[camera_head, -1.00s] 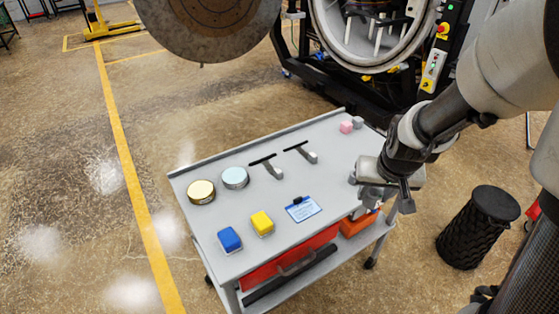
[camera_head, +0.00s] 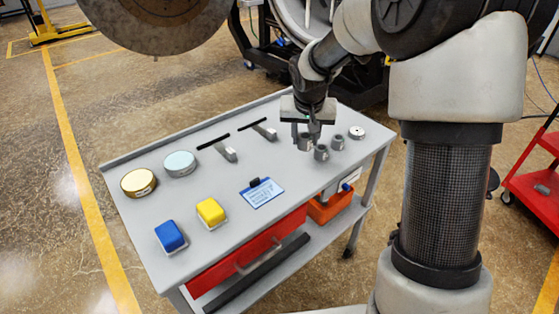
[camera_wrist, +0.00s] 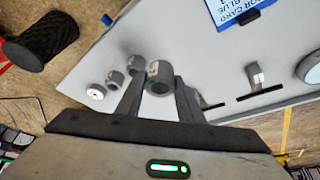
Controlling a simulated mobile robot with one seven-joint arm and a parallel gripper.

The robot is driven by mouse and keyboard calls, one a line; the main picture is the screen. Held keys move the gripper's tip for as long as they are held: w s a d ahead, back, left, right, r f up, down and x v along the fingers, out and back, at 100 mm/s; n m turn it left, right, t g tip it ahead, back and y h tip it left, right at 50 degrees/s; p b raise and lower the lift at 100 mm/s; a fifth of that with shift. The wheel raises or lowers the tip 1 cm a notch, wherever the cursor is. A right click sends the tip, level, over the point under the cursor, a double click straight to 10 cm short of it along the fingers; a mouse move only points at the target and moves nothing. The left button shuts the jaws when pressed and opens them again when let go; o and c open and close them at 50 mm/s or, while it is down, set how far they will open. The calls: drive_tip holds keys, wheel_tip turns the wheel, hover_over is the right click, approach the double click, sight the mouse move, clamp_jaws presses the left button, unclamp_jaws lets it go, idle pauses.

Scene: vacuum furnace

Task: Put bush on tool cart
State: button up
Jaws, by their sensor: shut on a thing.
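My gripper (camera_head: 306,135) points down over the back right part of the tool cart (camera_head: 305,183). It is shut on a grey hollow bush (camera_head: 305,143), which also shows between the fingertips in the wrist view (camera_wrist: 158,82). The held bush is at or just above the cart top; I cannot tell whether it touches. Two similar grey bushes (camera_head: 321,153) (camera_head: 338,143) stand close to its right in the head view. A pale disc with a dark centre (camera_head: 356,132) lies beyond them.
A blue block (camera_head: 170,235), a yellow block (camera_head: 210,211), a gold tin (camera_head: 138,182), a light-blue tin (camera_head: 180,163), two dark-handled tools (camera_head: 229,154) and a blue card (camera_head: 262,193) are on the cart. The front right top is clear. A red cart (camera_head: 540,190) stands at the right.

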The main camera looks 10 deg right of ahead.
wheel_tip(320, 180, down, 8)
drive_tip(key=shift+f+b, duration=0.1)
drive_tip(key=shift+b, duration=0.55)
drive_tip(key=o, duration=1.3)
